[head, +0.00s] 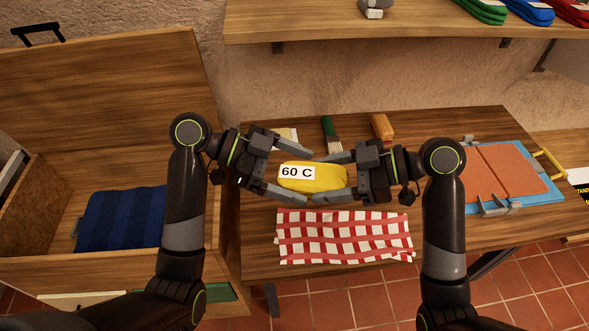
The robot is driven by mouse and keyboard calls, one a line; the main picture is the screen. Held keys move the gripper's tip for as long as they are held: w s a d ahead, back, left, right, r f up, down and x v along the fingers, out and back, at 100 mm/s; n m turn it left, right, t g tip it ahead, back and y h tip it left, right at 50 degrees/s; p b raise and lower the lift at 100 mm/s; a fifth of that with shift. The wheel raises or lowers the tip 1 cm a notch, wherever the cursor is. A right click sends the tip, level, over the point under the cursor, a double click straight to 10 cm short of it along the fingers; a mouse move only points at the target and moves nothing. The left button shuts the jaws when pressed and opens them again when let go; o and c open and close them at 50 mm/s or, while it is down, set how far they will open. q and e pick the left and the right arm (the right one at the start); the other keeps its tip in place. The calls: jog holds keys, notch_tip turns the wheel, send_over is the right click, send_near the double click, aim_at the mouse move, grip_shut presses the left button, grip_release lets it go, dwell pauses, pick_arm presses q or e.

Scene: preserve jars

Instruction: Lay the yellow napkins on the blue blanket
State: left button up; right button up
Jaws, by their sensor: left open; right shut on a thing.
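The yellow napkins (325,181) form a folded bundle with a white "60 C" label, held up over the table in the middle of the head view. My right gripper (322,177) is shut on the bundle from the right. My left gripper (300,172) is open, with its fingers reaching around the bundle's left end; I cannot tell whether they touch it. The dark blue blanket (118,220) lies folded in the open wooden chest at the left, partly hidden by my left arm.
A red-checked cloth (345,236) lies at the table's (258,240) front. A brush (331,130), an orange block (382,126) and a pale item (287,135) lie behind. A blue-framed orange board (510,170) is at right. The chest's wall (110,268) borders the blanket; a shelf (400,25) hangs above.

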pick_arm(q)
jog(key=c, duration=0.8)
jog(key=o, duration=0.8)
